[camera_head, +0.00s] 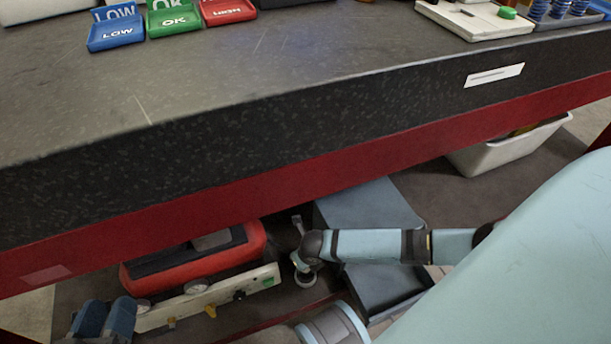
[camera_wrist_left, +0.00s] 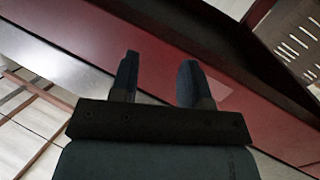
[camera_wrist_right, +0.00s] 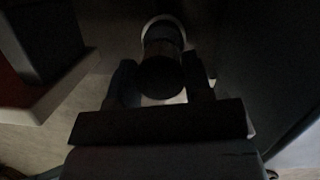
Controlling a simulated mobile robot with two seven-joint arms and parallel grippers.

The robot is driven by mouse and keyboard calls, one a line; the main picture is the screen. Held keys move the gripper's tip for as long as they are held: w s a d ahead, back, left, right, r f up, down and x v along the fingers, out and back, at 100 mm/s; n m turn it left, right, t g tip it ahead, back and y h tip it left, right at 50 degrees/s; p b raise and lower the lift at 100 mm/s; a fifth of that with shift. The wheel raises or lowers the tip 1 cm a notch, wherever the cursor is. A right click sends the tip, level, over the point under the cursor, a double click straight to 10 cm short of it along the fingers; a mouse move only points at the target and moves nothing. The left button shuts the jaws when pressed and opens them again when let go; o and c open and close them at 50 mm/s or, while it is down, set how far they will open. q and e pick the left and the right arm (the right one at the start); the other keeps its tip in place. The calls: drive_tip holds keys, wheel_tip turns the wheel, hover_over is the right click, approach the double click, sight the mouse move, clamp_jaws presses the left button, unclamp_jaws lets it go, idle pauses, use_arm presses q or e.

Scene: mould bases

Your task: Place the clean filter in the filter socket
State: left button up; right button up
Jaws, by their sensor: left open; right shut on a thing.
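My right gripper (camera_wrist_right: 160,66) is shut on a dark round cylinder (camera_wrist_right: 161,72) with a pale ring (camera_wrist_right: 164,24) at its far end. It looks like a filter, but the view is too dark to tell if it is clean. In the head view my right arm reaches under the bench, and its fingers cannot be made out. I cannot pick out the filter socket for certain. My left gripper (camera_head: 107,303) is open and empty at the lower left, in front of the bench. Its two fingers also show apart in the left wrist view (camera_wrist_left: 160,64).
A red unit (camera_head: 255,242) with a pale panel (camera_head: 220,297) bearing gauges lies under the bench (camera_head: 230,130). A blue-grey box (camera_head: 370,208) stands beside it. A white bin (camera_head: 500,153) is further right. LOW, OK and HIGH trays (camera_head: 174,22) stand on top.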

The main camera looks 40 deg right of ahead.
drive_tip(key=shift+f, duration=0.7)
wheel_tip(320, 180, down, 4)
drive_tip(key=shift+r+b, duration=0.25)
drive_tip(key=shift+b, duration=0.95)
drive_tip(key=shift+f, duration=0.35)
drive_tip(key=shift+w+r, duration=0.1)
drive_tip(key=shift+r, duration=0.05)
use_arm(q)
drive_tip(key=shift+w+a+r+m+t, duration=0.2)
drive_tip(key=shift+w+a+m+t, duration=0.3)
drive_tip(key=shift+w+m, duration=0.35)
drive_tip(key=shift+s, duration=0.1)
use_arm(e)
drive_tip(key=o, duration=0.9)
drive_tip(key=shift+f, duration=0.2)
